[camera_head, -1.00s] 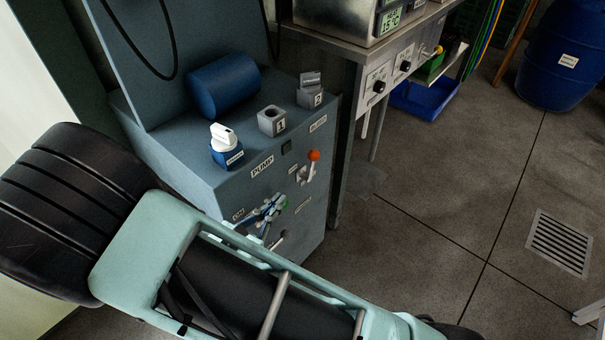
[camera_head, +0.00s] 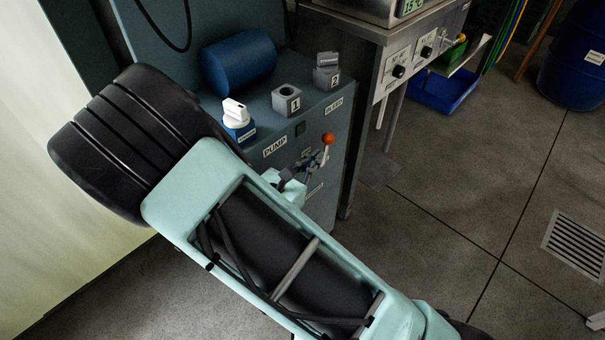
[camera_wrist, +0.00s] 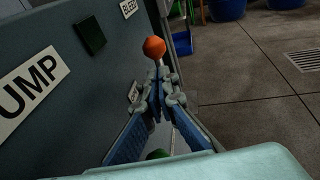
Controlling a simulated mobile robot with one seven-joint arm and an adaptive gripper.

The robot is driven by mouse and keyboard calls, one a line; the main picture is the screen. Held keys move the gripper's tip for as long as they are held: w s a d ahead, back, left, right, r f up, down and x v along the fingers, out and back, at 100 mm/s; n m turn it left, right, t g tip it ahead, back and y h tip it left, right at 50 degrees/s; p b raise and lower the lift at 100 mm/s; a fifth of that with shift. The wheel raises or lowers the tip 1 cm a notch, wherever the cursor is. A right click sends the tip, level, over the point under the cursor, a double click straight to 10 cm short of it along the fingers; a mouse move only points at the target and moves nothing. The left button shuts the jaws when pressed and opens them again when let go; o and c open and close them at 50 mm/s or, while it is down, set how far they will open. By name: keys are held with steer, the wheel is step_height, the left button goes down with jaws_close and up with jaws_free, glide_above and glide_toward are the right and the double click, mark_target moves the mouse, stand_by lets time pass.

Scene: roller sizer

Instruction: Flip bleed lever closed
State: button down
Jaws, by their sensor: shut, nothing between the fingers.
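The bleed lever has an orange ball knob (camera_head: 328,138) and sits on the front panel of the blue-grey pump cabinet (camera_head: 262,116), below the BLEED label (camera_head: 333,107). In the wrist view the orange knob (camera_wrist: 154,47) stands up just beyond my fingertips. My gripper (camera_wrist: 158,84) is shut and empty, its fingertips together just below the knob in the picture. I cannot tell whether the fingertips touch the lever. The lever's shaft and pivot are mostly hidden behind the fingers. In the head view my gripper (camera_head: 312,163) is beside the lever, partly hidden by my arm.
A PUMP label (camera_head: 275,147) and a dark square (camera_head: 300,128) are on the panel. Open floor lies right.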

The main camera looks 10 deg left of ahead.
mark_target(326, 150)
steer(key=shift+x, duration=1.25)
steer(key=shift+r, duration=0.2)
